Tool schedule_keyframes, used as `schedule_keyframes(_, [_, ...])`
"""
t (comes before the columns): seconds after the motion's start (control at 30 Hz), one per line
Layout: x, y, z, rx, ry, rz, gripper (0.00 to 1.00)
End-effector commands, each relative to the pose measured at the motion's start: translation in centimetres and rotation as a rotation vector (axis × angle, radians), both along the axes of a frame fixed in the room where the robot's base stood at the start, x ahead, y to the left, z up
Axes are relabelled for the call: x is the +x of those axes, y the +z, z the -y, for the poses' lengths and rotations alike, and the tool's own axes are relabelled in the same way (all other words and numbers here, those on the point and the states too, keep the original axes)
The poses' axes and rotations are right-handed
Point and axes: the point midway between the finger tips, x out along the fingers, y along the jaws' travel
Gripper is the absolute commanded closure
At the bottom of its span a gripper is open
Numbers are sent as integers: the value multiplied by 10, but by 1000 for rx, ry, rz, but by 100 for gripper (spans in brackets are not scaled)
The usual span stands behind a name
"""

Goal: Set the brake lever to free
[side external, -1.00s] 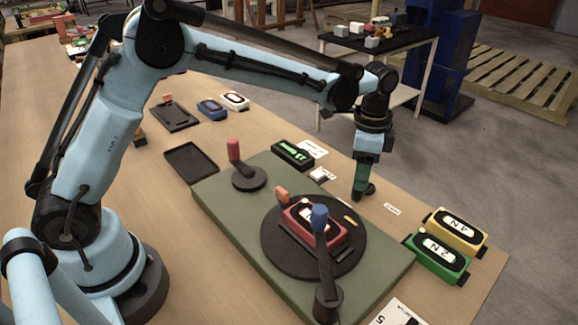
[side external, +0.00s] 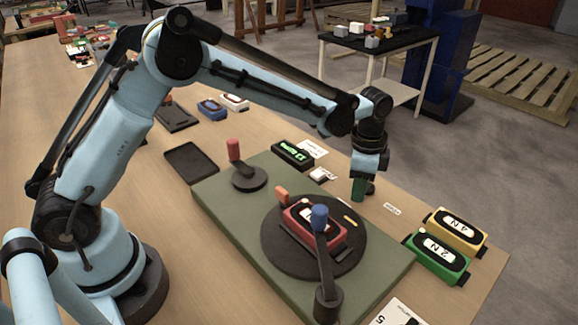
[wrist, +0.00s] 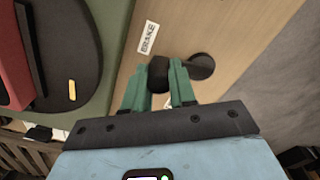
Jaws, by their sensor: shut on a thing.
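The brake lever (wrist: 203,66) is dark, with a round black base and a black knob (wrist: 158,76) to the left of it in the wrist view. A white label (wrist: 148,38) reading BRAKE lies on the table close by. My gripper (wrist: 158,68) has green fingers, one on each side of the knob, and is shut on it. In the side view my gripper (side external: 359,190) is low over the table, just off the green board's far right edge. There the fingers hide most of the lever, and only a little dark part shows beside them.
The green board (side external: 390,262) carries a dark turntable (side external: 275,250) with a red box (side external: 300,216), a blue-tipped lever (side external: 319,218) and a red-tipped lever (side external: 234,150). Yellow (side external: 456,232) and green (side external: 436,258) boxes stand at the right. A black tray (side external: 190,163) lies behind.

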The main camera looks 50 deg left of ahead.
Motion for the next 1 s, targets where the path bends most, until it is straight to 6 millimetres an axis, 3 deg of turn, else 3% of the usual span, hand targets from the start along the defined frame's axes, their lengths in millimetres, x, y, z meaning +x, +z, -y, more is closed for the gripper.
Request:
schedule_keyframes(0.47, [1,0,5,0,87,-1,100])
schedule_keyframes(1.0, [15,0,27,0,553,0,100])
